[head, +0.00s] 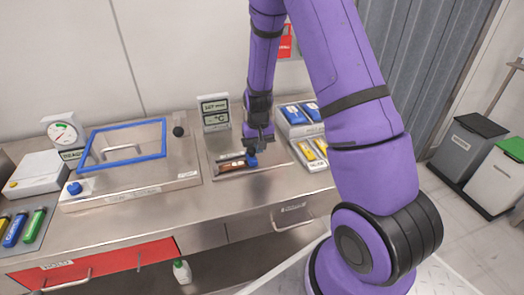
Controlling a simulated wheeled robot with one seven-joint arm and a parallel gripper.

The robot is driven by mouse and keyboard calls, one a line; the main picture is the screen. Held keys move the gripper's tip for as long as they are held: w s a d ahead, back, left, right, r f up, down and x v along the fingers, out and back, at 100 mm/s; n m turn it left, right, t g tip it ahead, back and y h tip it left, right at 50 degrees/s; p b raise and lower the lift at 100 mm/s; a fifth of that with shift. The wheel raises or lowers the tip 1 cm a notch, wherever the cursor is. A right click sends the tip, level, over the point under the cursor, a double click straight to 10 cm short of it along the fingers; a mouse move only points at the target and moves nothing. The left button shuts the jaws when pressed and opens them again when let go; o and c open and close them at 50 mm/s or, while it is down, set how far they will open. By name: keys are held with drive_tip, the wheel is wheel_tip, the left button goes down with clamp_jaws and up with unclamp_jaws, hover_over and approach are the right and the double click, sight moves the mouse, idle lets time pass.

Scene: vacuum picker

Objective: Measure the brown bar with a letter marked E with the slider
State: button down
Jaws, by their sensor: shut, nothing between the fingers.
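A brown bar (231,166) lies on a flat metal plate (277,173) on the counter; any letter on it is too small to read. A blue knob (252,161), which looks like the slider, stands at the right end of the bar; I cannot tell whether they touch. My gripper (253,150) points down just above and behind the blue knob. It is shut and empty. My gripper and wrist hide part of the plate behind the bar.
A small display stand (215,112) stands behind the plate. A rack with blue and yellow items (301,122) is to the right. A blue-framed lid (122,143) and a gauge (64,131) are to the left. The counter's front strip (215,212) is clear.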

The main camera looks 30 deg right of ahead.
drive_tip(key=shift+w+a, duration=0.15)
drive_tip(key=shift+a, duration=0.35)
idle(2.1)
drive_tip(key=shift+d, duration=0.2)
drive_tip(key=shift+s+d, duration=0.3)
drive_tip(key=shift+d, duration=0.55)
wheel_tip(320, 180, up, 8)
idle(0.8)
idle(0.3)
